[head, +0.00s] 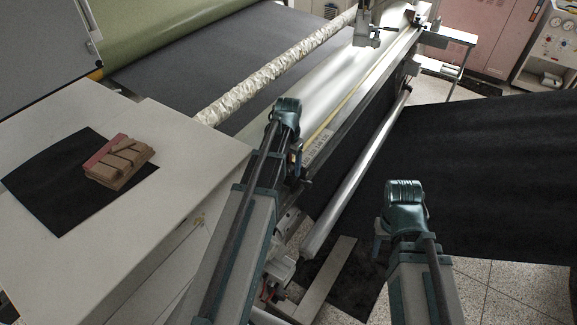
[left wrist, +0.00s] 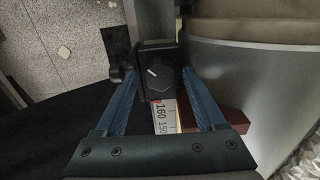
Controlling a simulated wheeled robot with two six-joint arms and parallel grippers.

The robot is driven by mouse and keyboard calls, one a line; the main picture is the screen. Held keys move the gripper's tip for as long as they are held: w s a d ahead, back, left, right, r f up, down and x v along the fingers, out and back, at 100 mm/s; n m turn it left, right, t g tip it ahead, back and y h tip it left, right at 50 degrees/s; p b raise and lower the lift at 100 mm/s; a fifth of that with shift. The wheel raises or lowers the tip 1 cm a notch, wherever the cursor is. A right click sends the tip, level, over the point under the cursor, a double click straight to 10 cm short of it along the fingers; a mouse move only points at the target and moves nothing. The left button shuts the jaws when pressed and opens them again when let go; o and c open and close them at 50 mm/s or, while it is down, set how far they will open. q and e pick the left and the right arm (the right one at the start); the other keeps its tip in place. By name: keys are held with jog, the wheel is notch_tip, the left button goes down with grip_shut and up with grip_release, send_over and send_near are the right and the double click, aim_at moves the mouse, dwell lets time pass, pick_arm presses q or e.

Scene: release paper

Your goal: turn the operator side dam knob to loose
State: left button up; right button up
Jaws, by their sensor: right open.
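The operator side dam knob (left wrist: 158,79) is a dark faceted knob with a short white pointer mark, tilted toward the upper left in the left wrist view. It sits on a black block at the end of a grey bar. My left gripper (left wrist: 158,71) is open, its two blue fingers on either side of the knob with gaps showing. I cannot tell how deep the fingertips reach. In the head view my left gripper (head: 294,155) is at the near end of the long machine beam, and the knob is hidden there. My right gripper (head: 381,236) is open, away from the machine, its fingers barely visible.
A numbered scale (left wrist: 164,117) lies below the knob, beside a dark red block (left wrist: 222,120). A long roller (head: 352,178) runs along the machine's right side. A white table (head: 190,150) at left holds wooden blocks (head: 119,162) on a black sheet. Black material (head: 490,180) spreads at right.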

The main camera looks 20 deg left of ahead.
pick_arm(q)
grip_shut()
jog(key=m, duration=0.4)
jog(key=shift+m, duration=0.3)
jog(key=m, duration=0.4)
jog(key=shift+m, duration=0.3)
jog(key=m, duration=0.4)
jog(key=shift+m, duration=2.2)
